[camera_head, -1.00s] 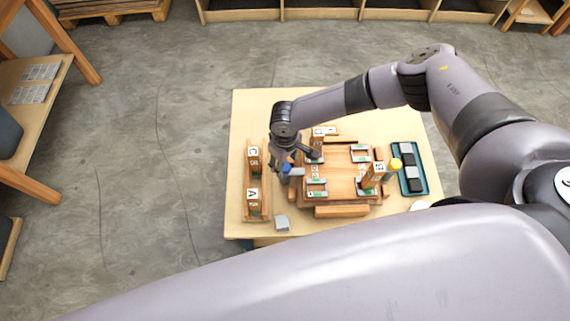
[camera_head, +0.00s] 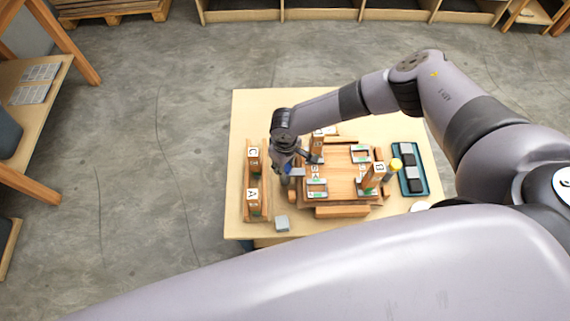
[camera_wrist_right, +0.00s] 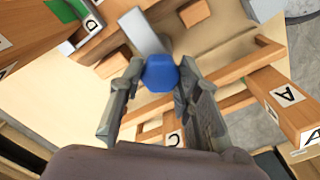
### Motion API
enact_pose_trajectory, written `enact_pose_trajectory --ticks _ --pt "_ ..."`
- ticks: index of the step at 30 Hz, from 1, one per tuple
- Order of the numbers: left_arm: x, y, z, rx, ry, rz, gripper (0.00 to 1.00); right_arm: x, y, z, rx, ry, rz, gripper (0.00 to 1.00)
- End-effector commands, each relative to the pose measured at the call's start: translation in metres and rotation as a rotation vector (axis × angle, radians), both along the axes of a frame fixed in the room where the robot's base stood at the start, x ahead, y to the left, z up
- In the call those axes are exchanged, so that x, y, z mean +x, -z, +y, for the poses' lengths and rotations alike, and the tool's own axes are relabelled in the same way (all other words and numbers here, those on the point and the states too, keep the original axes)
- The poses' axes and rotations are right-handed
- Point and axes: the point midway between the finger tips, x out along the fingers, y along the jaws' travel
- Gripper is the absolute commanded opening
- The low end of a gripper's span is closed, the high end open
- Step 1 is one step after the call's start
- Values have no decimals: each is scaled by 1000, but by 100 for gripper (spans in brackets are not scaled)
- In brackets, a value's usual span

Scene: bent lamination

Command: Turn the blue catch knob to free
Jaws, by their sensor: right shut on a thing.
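The blue catch knob (camera_wrist_right: 158,74) sits between the fingertips of my right gripper (camera_wrist_right: 157,84) in the right wrist view. The gripper is shut on it. A grey metal bar (camera_wrist_right: 143,30) extends from beside the knob toward the top of that view. In the head view, my right gripper (camera_head: 287,168) is at the left edge of the wooden fixture (camera_head: 341,178), pointing down, and mostly hides the knob. My left gripper is not in view.
A wooden rack at the left holds blocks marked C (camera_head: 253,157) and A (camera_head: 253,197). Another lettered block (camera_head: 317,148) stands close beside my gripper. A yellow knob (camera_head: 395,164) and a teal tray (camera_head: 411,183) are at the right. A small grey block (camera_head: 282,223) lies in front.

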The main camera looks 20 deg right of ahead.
Motion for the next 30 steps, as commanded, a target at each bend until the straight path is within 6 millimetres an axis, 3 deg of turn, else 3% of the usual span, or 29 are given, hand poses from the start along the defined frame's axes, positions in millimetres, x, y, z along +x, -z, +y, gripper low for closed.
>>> enact_pose_trajectory --ticks 8,20,30 --pt "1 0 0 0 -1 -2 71 0 0 -1 -1 1 0 3" --pt "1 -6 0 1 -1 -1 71 -1 0 -1 -1 -72 3 3" --pt "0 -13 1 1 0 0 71 -2 1 -1 1 -331 4 3"
